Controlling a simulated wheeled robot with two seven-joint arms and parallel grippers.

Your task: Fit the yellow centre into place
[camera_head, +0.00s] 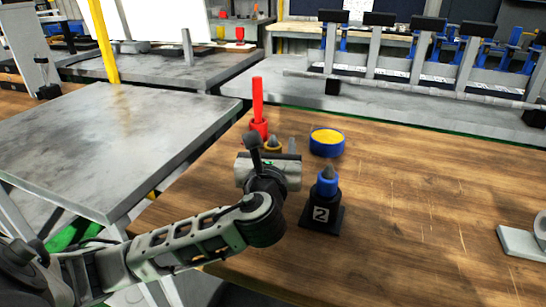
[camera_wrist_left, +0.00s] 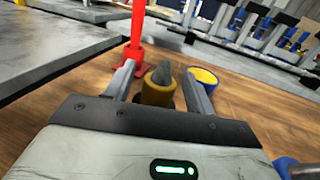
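The yellow centre (camera_head: 273,144), with a grey conical tip, stands upright on the wooden table just beyond my left gripper (camera_head: 271,153). In the left wrist view the yellow centre (camera_wrist_left: 158,90) shows between the two fingers of my left gripper (camera_wrist_left: 158,84). The gripper is open, with a gap visible on each side of the yellow body. My right gripper is in neither view.
A red upright piece (camera_head: 258,105) stands just behind and left. A blue round container with a yellow top (camera_head: 327,142) is to the right. A blue centre (camera_head: 327,185) sits in a black holder marked 2 (camera_head: 321,216). The wooden table's right part is mostly clear.

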